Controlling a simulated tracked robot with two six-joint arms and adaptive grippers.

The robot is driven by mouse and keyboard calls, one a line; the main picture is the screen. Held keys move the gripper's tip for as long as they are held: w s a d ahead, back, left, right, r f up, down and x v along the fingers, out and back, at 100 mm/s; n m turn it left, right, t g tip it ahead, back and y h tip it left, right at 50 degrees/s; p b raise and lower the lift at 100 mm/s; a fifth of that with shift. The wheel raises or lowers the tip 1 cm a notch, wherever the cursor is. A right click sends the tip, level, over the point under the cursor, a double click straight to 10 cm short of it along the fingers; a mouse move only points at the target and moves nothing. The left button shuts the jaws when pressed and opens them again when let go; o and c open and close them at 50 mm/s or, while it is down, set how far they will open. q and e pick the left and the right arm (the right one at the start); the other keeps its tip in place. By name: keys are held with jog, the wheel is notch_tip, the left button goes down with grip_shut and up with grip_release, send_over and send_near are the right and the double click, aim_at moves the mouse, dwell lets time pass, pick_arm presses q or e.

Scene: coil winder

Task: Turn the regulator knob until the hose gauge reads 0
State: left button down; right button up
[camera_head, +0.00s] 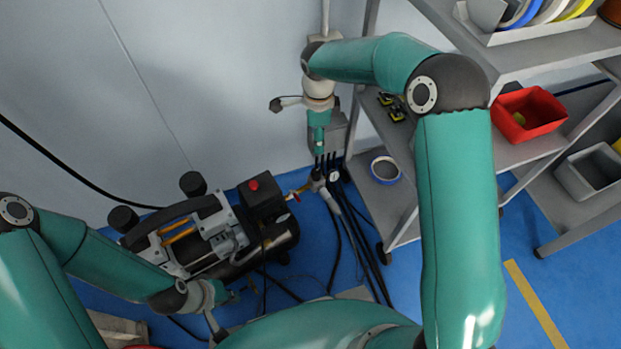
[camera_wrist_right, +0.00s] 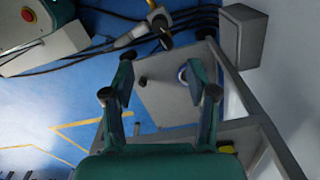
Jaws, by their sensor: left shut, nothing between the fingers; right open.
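A black compressor (camera_head: 225,245) stands on the blue floor at the wall, with a red button (camera_head: 254,185) on its dark box. To its right is a grey regulator fitting (camera_head: 317,176) with a small white-faced gauge (camera_head: 334,176); its reading is too small to read. In the right wrist view the fitting (camera_wrist_right: 135,33) is at the top, with a black knob-like part (camera_wrist_right: 160,22). My right gripper (camera_head: 325,160) points down just above the fitting, open and empty (camera_wrist_right: 160,92); contact cannot be told. My left gripper (camera_head: 217,329) is shut and empty at lower left, in front of the compressor.
A grey shelf cart (camera_head: 405,225) stands right of the fitting, carrying a blue-rimmed roll (camera_head: 385,170) and a red bin (camera_head: 529,112). Black hoses (camera_head: 365,245) run down from the fitting across the floor. A wall lies behind. Open floor shows at lower right.

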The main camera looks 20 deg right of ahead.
aim_at(316, 171)
notch_tip(316, 171, down, 16)
jog(key=b, duration=0.4)
jog(key=shift+f+b, duration=0.2)
jog(key=shift+b, duration=0.1)
